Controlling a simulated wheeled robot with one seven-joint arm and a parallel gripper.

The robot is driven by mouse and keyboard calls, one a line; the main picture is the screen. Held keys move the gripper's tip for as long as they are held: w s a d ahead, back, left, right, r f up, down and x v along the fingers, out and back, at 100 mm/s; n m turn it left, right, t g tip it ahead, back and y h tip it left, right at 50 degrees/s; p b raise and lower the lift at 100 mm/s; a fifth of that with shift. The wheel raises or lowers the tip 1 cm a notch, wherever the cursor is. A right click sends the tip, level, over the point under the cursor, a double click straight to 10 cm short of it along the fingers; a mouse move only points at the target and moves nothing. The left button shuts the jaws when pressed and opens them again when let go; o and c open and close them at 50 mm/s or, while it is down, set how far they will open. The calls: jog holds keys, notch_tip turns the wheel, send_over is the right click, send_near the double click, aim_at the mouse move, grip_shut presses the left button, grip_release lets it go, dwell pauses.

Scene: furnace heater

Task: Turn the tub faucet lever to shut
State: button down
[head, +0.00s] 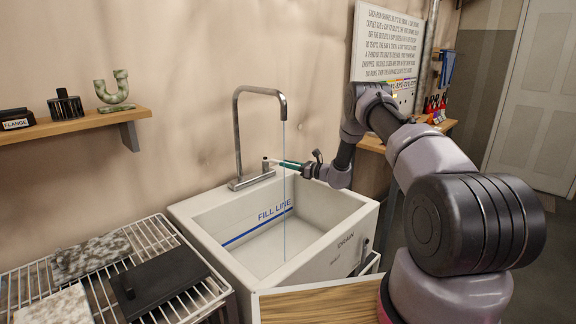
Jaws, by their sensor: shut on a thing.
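The tub faucet (238,135) is a tall, square-bent metal pipe on a flat base at the back of the white tub (185,208). A thin stream of water (284,225) falls from its spout into the tub. The faucet lever (266,165) is a small piece at the right end of the base, with a dark top. My gripper (279,163) reaches in from the right, level with the lever, and its fingers are shut on it. The fingers are small here and partly cover the lever.
A wire rack (150,238) with several slabs stands left of the tub. A wooden shelf (85,122) with fittings is on the left wall. A wooden board (330,302) lies in front of the tub. A white sign (388,45) is behind my arm.

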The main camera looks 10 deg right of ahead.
jog(key=shift+s+a+m+t+h, duration=0.55)
jog(key=shift+m+t+h, duration=0.25)
jog(key=shift+t+h, duration=0.1)
jog(key=shift+s+a+m+t+h, duration=0.55)
jog(key=shift+m+t+h, duration=0.25)
jog(key=shift+h, duration=0.1)
jog(key=c, duration=0.7)
grip_release()
jog(key=v, duration=1)
jog(key=shift+s+d, duration=0.2)
jog(key=shift+s, duration=0.1)
jog(key=shift+d, duration=0.1)
